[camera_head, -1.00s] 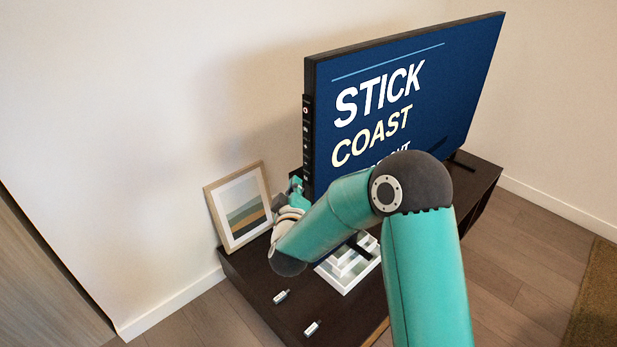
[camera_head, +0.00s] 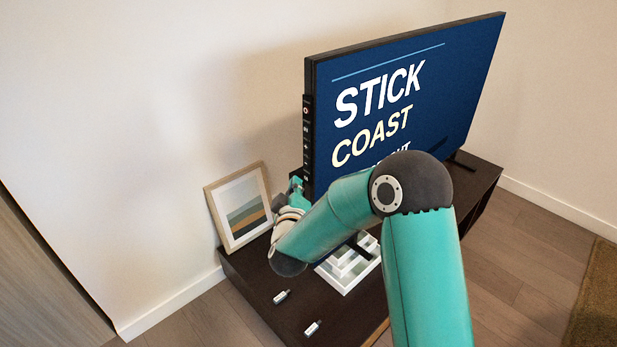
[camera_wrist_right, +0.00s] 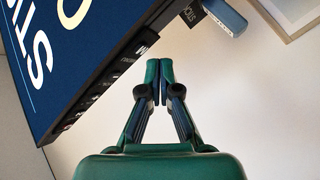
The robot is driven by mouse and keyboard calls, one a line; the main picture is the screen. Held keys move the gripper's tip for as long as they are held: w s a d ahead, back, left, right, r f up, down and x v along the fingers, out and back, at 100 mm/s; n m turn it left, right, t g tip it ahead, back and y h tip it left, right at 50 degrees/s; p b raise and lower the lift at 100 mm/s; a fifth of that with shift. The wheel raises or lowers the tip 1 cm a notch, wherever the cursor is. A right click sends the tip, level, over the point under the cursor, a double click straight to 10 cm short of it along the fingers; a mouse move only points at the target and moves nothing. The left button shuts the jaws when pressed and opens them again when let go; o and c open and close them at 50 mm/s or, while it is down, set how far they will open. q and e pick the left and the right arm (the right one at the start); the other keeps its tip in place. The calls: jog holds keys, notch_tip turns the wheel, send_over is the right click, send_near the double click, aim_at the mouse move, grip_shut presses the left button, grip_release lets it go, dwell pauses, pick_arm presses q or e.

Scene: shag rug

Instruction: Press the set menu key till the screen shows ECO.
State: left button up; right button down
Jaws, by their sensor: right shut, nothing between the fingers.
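The screen (camera_head: 440,90) is dark blue and reads STICK in white and COAST in pale yellow, with a third line mostly hidden behind my right arm. A dark key strip (camera_head: 306,130) runs down its left edge with several small keys. In the right wrist view the strip (camera_wrist_right: 108,82) carries small labels, one near my fingers reading like MENU. My right gripper (camera_wrist_right: 160,65) is shut and empty, its tips beside the strip's lower end; I cannot tell if they touch it. It is small and partly hidden in the head view (camera_head: 296,184). My left gripper is not in view.
A blue stick (camera_wrist_right: 226,16) juts from the screen's edge beyond my fingertips. A framed picture (camera_head: 240,207) leans on the wall behind the dark stand (camera_head: 255,298).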

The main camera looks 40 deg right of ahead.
jog(key=shift+d, duration=0.1)
jog(key=shift+d, duration=0.35)
jog(key=shift+d, duration=0.35)
dwell(0.7)
jog(key=shift+a, duration=0.8)
jog(key=shift+s+a, duration=0.15)
jog(key=shift+a, duration=1.1)
jog(key=shift+s+a, duration=0.1)
jog(key=shift+a, duration=1.15)
